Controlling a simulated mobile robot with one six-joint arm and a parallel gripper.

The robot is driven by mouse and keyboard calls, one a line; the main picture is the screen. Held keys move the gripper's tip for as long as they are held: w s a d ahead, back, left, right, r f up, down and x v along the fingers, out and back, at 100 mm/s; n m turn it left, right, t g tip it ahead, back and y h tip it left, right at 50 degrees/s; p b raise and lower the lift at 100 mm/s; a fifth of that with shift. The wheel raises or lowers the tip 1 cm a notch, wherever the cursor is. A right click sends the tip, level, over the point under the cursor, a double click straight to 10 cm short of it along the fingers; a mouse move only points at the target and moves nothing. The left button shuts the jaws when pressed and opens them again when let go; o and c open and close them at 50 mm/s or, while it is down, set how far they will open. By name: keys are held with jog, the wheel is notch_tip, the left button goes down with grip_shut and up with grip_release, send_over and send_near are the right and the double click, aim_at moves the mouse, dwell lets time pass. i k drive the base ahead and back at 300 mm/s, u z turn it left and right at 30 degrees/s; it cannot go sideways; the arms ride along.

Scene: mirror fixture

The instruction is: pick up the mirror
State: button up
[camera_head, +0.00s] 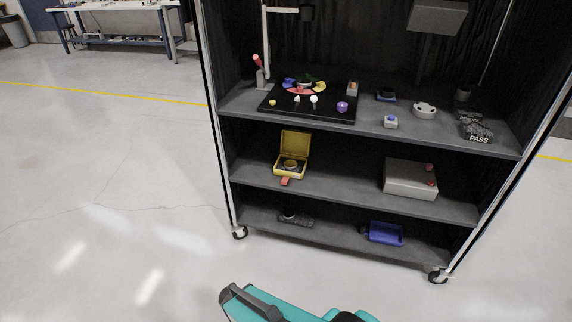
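I cannot tell for sure which thing is the mirror; none is plainly a mirror at this size. An open yellow case (289,168) with its lid up stands on the middle shelf at the left. A small round thing (291,165) lies in it, too small to make out. A red piece (285,181) is at the case's front. Teal and dark parts of my own arm show at the bottom edge, on the near side of the shelf unit and apart from it. My gripper cannot be made out.
A wheeled shelf unit (350,189) has dark curtains behind. Lower are a grey box (410,179) and blue tray (385,233). The left floor is clear.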

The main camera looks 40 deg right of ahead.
aim_at(290, 164)
jog(key=i, duration=0.95)
jog(key=z, duration=0.05)
